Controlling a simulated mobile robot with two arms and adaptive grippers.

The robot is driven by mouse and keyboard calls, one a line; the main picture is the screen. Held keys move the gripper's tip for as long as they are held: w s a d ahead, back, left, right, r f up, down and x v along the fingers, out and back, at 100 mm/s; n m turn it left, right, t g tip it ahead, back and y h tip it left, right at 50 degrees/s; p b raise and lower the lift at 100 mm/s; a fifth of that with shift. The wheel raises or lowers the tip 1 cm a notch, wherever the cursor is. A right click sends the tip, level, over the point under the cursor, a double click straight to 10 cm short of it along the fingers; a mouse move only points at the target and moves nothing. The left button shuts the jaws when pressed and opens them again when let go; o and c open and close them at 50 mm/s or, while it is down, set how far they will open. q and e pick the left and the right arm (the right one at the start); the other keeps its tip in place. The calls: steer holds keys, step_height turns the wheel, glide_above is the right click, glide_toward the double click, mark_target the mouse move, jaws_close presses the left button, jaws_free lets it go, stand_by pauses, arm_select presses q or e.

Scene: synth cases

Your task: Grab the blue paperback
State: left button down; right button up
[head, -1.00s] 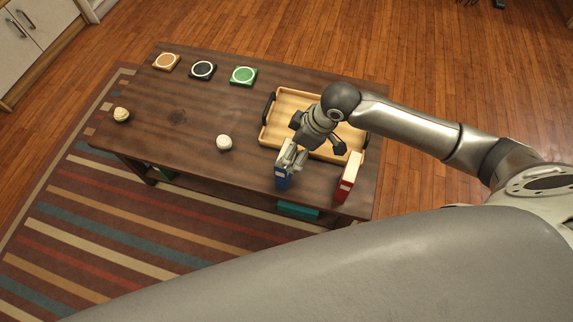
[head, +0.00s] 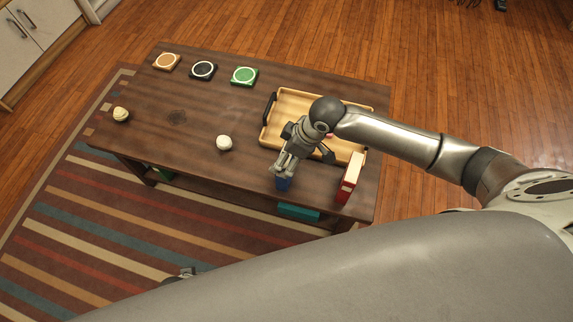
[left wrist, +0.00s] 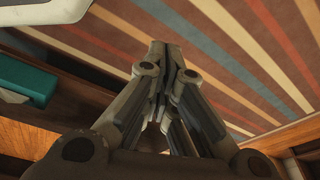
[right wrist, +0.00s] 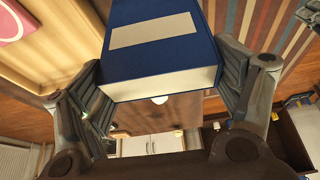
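The blue paperback (head: 283,184) stands upright near the front edge of the dark wooden table, mostly covered by my right gripper (head: 285,165) in the head view. In the right wrist view the blue paperback (right wrist: 155,50) shows its blue face with a pale label and its white page edge. The fingers of my right gripper (right wrist: 165,95) are spread, one on each side of the book and very close to it; firm contact cannot be made out. My left gripper (left wrist: 170,55) is shut and empty, below the table's front side over the striped rug.
A red book (head: 348,180) stands just right of the blue one. A wooden tray (head: 285,98) with dark handles lies behind. A white ball-like item (head: 224,143), a yellowish one (head: 121,114) and three coasters (head: 203,70) sit leftward. A teal object (head: 298,211) is on the lower shelf.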

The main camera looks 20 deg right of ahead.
steer(key=c, duration=0.9)
steer(key=shift+r, duration=0.1)
